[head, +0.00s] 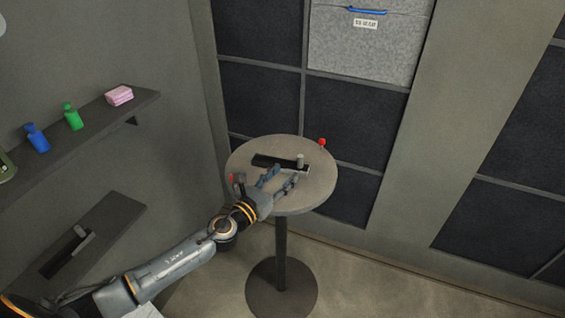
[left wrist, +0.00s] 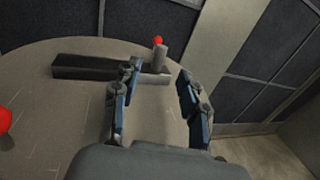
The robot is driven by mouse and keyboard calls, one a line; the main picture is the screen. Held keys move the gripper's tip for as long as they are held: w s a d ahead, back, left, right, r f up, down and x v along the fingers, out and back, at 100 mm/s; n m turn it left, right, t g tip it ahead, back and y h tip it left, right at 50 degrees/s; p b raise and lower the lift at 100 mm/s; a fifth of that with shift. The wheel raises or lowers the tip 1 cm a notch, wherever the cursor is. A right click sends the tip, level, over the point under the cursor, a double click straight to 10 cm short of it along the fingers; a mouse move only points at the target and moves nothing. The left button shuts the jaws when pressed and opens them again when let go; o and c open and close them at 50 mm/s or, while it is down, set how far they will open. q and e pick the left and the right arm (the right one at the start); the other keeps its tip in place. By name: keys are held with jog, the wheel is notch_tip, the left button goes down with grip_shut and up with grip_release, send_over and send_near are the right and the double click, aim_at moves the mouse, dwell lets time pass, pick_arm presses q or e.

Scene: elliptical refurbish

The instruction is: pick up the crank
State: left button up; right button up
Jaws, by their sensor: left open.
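A dark flat bar (head: 270,160) with a light grey arm and short upright peg (head: 300,161) at its right end lies on the round table (head: 310,200); this looks like the crank. In the left wrist view the dark bar (left wrist: 85,67) lies beyond the fingers, and the grey peg (left wrist: 161,60) stands between the fingertip directions. My left gripper (head: 281,176) is open, over the near part of the tabletop, pointing at the crank. In the left wrist view its two fingers (left wrist: 158,82) are spread with nothing held. My right gripper is not in view.
Red knobs stand near the table's right edge (head: 322,142) and left edge (head: 231,178). A wall shelf (head: 130,106) at left holds blue and green bottles and a pink stack. A lower shelf (head: 115,220) is below. Dark panelled cabinets (head: 258,100) stand behind the table.

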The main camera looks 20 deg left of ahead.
aim_at(299, 161)
pick_arm(q)
jog(key=x, duration=0.4)
jog(key=shift+s+d, duration=0.1)
jog(key=x, duration=0.5)
jog(key=shift+f, duration=0.1)
jog(key=shift+c, duration=0.9)
grip_shut()
